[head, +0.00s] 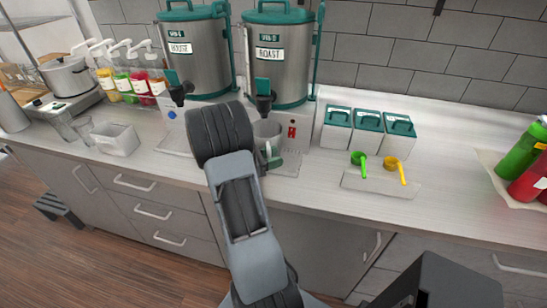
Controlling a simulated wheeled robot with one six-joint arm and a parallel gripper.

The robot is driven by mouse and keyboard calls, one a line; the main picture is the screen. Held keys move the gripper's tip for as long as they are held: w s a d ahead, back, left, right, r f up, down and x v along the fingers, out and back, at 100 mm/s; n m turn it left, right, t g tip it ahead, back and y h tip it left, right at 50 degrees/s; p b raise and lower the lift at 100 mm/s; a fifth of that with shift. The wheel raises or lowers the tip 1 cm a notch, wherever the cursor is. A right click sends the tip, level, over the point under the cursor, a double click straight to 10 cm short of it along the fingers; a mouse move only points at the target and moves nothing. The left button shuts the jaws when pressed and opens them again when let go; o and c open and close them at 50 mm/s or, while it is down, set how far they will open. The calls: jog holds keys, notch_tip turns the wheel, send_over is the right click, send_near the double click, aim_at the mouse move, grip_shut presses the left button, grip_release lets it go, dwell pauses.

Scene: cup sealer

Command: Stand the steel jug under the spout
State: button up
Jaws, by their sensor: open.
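The steel jug (267,129) stands on the drip tray (290,163) in front of the right-hand urn (280,65), labelled ROAST. It looks upright, directly below that urn's black spout (264,102) with its teal lever. The jug's lower part is partly covered. My gripper (271,158) is at the jug's near side, mostly hidden behind my own wrist; its dark tip shows low by the jug's handle. It is open. Whether it touches the jug cannot be told.
A second urn (200,55), labelled HOUSE, stands left with its own spout (180,93). Teal-lidded canisters (368,131) and a tray with green and yellow scoops (380,185) stand right. A white bin (116,139) and syrup bottles (125,88) are left.

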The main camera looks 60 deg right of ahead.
jog(key=b+v, duration=0.2)
jog(key=v, duration=1)
jog(key=shift+s+r+b, duration=0.1)
jog(key=shift+r+b, duration=0.05)
jog(key=shift+b, duration=0.25)
jog(key=s+a+r+m+t+y, duration=0.1)
jog(key=a+m+t+y, duration=0.4)
jog(key=a, duration=0.8)
jog(key=s+a+r+m+t+y, duration=0.2)
jog(key=s+a+m+t+y, duration=0.1)
jog(key=a+t+y, duration=0.6)
jog(key=a+m+t, duration=0.1)
jog(key=a, duration=0.3)
jog(key=shift+a+r+m+t, duration=0.2)
jog(key=shift+a+m+t, duration=0.1)
jog(key=shift+a+m, duration=0.1)
